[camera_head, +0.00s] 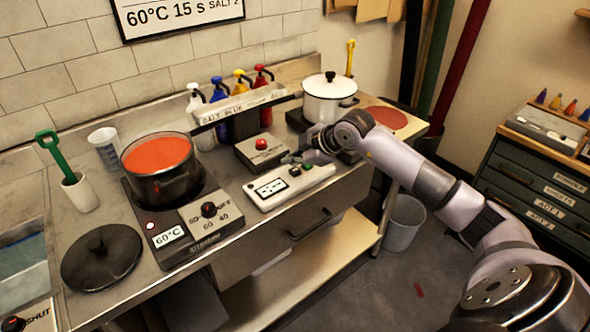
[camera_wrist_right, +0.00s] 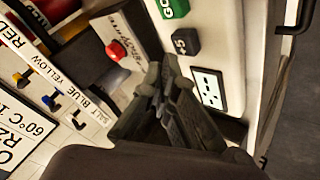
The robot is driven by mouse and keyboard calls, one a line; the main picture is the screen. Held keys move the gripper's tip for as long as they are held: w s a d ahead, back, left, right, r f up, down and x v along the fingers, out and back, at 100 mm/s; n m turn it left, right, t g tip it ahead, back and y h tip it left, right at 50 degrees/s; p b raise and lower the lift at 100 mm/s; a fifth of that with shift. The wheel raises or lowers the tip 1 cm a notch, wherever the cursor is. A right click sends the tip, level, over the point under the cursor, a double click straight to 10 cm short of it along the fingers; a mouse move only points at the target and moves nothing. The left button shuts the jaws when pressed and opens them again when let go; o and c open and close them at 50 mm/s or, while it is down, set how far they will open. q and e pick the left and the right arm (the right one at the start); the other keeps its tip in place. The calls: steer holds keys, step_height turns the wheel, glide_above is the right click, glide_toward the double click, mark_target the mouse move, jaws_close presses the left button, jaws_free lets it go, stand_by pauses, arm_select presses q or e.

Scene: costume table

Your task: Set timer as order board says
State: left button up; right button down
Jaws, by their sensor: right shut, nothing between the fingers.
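The timer (camera_head: 300,187) is a white box on the steel counter, with a small display (camera_head: 270,187) and buttons on top. The wrist view shows its display (camera_wrist_right: 209,88), a dark "5" button (camera_wrist_right: 186,42) and a green GO button (camera_wrist_right: 175,8). The display's reading is too small to tell. The order board (camera_head: 180,15) on the wall is cut off and shows "60°C 15 s SALT 2". My right gripper (camera_head: 291,159) is shut and empty, over the timer's back edge near the buttons; it also shows in the wrist view (camera_wrist_right: 162,84). Contact cannot be told. My left gripper is out of view.
A box with a red button (camera_head: 262,145) stands behind the timer. A pot of orange-red liquid (camera_head: 158,158) sits on a heater reading 60°C at left. A lidded white pot (camera_head: 328,100) stands behind my right arm. Coloured pump bottles (camera_head: 240,88) line the wall.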

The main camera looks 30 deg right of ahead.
mark_target(294, 171)
steer(key=shift+f, duration=0.15)
stand_by(0.3)
steer(key=shift+f, duration=0.3)
steer(key=shift+f+b, duration=0.5)
steer(key=shift+b, duration=0.1)
stand_by(0.5)
steer(key=shift+r, duration=0.1)
steer(key=shift+r+p, duration=0.7)
steer(key=shift+r, duration=0.1)
steer(key=shift+r+p, duration=1.9)
steer(key=shift+r, duration=0.7)
steer(key=shift+f, duration=0.1)
